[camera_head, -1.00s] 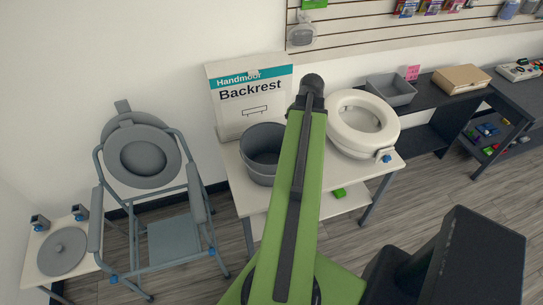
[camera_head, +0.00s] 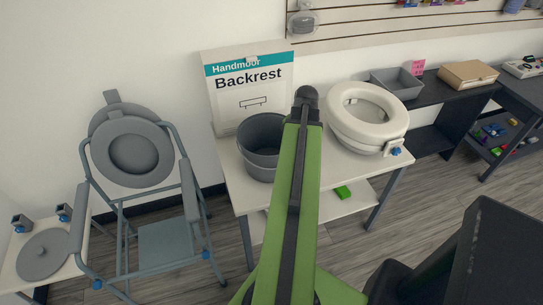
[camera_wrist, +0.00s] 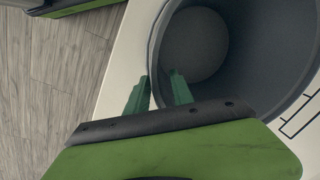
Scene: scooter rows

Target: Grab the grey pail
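The grey pail (camera_head: 257,160) stands upright on a white table, in front of the backrest box and just left of my arm in the head view. In the wrist view the pail (camera_wrist: 245,45) fills the upper right, and I look into its open mouth. My gripper (camera_wrist: 158,82) has two green fingers, which are apart. One finger is on the outer side of the pail's near-left rim and the other is over its inside. I cannot tell whether either finger touches the wall. In the head view my arm hides the fingers.
The white table (camera_head: 226,150) also holds the Backrest box (camera_head: 250,95) and a white raised toilet seat (camera_head: 350,125). A green item (camera_head: 343,192) lies on the lower shelf. A grey commode chair (camera_head: 135,155) stands left. A dark shelf with a grey bin (camera_head: 397,84) is at right.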

